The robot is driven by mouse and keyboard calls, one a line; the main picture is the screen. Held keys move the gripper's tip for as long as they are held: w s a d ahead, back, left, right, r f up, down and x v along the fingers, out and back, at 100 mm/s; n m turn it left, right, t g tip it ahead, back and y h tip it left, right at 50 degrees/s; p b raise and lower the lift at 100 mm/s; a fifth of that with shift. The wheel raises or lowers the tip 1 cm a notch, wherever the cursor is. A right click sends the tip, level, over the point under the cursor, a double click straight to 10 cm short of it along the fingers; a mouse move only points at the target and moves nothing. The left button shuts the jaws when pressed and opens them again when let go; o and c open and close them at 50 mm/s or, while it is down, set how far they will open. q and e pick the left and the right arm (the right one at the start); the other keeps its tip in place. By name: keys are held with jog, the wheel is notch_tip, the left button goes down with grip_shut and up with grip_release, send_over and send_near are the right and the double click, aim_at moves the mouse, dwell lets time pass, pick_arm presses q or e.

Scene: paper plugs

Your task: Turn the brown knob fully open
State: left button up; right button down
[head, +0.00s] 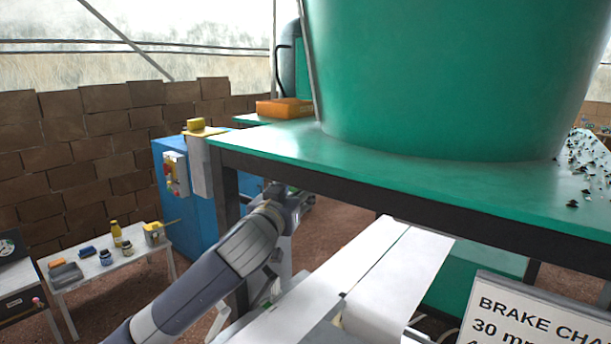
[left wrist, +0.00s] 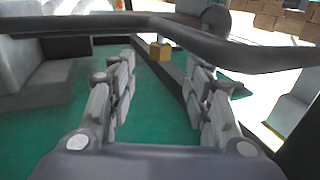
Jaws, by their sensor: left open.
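I cannot make out the brown knob for certain in either view. My left arm reaches from the bottom of the head view toward the front edge of the green table. My left gripper (head: 283,193) is small and partly hidden there, just below the tabletop. In the left wrist view the left gripper (left wrist: 163,68) is open, with nothing between its fingers. Beyond the fingertips, a small ochre block (left wrist: 160,51) shows at a distance; I cannot tell whether it is the knob. My right gripper is not in view.
A large green vessel (head: 450,80) stands on the green table (head: 270,143). White paper strips (head: 400,265) run below it. A blue cabinet (head: 178,190) and a small table with jars (head: 85,275) stand left. A sign (head: 515,315) is at lower right.

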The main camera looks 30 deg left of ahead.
pick_arm(q)
jog(key=p+x, duration=0.2)
jog(key=x, duration=0.5)
jog(key=shift+w+a+f, duration=0.1)
jog(key=shift+w+a, duration=0.05)
jog(key=shift+w, duration=0.25)
jog(key=c, duration=1.1)
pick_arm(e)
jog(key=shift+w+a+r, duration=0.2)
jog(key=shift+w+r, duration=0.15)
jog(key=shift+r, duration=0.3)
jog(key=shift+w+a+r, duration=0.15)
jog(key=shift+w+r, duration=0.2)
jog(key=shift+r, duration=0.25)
